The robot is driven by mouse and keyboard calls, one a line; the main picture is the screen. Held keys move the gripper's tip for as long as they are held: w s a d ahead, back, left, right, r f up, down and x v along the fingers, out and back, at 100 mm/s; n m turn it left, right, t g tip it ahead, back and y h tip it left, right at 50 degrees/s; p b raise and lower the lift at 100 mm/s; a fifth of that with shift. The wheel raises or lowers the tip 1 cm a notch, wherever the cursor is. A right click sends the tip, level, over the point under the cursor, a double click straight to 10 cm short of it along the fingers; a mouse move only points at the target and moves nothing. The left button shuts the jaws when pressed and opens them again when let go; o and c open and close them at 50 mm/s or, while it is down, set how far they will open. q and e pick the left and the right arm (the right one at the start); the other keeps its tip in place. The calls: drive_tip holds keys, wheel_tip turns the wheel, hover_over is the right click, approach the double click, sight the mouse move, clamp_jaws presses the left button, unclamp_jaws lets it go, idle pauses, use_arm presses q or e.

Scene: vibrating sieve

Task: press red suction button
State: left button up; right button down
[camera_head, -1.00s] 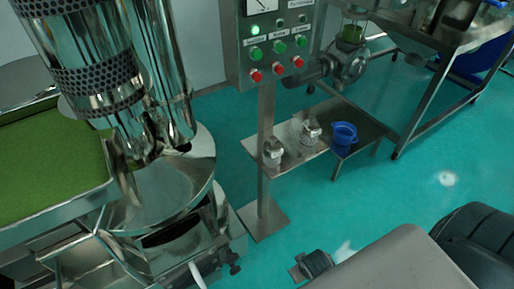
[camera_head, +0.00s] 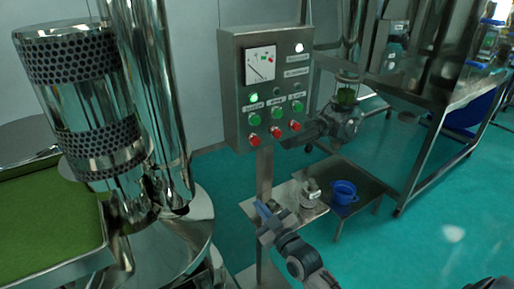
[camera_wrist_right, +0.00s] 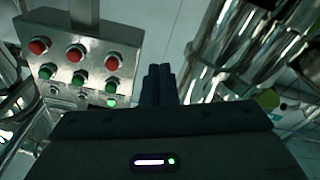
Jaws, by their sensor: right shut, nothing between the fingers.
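The grey control panel (camera_head: 232,95) stands on a post in the middle of the head view. Its lower row has three red buttons: left (camera_head: 254,140), middle (camera_head: 275,133) and right (camera_head: 295,126), each under a green button. The labels are too small to read, so I cannot tell which is suction. The red buttons also show upside down in the right wrist view, such as the middle one (camera_wrist_right: 75,52). My right gripper (camera_head: 262,208) is shut and empty, below the panel and apart from it. Its fingers (camera_wrist_right: 158,75) lie beside the panel in the wrist view. My left gripper is not visible.
A shiny perforated cylinder (camera_head: 75,55) and pipe stand left, with a tray of green material (camera_head: 45,235). A low shelf (camera_head: 365,180) behind my right gripper holds a blue cup (camera_head: 343,191) and a metal part (camera_head: 310,193). A metal valve (camera_head: 345,122) is right of the panel.

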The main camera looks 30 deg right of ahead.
drive_tip(key=w+d+r+m+t+h, duration=0.3)
drive_tip(key=d+r+t+h, duration=0.4)
drive_tip(key=d+r+h, duration=0.1)
drive_tip(key=shift+w+r+m, duration=0.15)
drive_tip(key=shift+r+m, duration=0.25)
drive_tip(key=shift+r, duration=0.45)
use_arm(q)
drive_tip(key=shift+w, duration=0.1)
use_arm(e)
drive_tip(key=shift+w, duration=0.1)
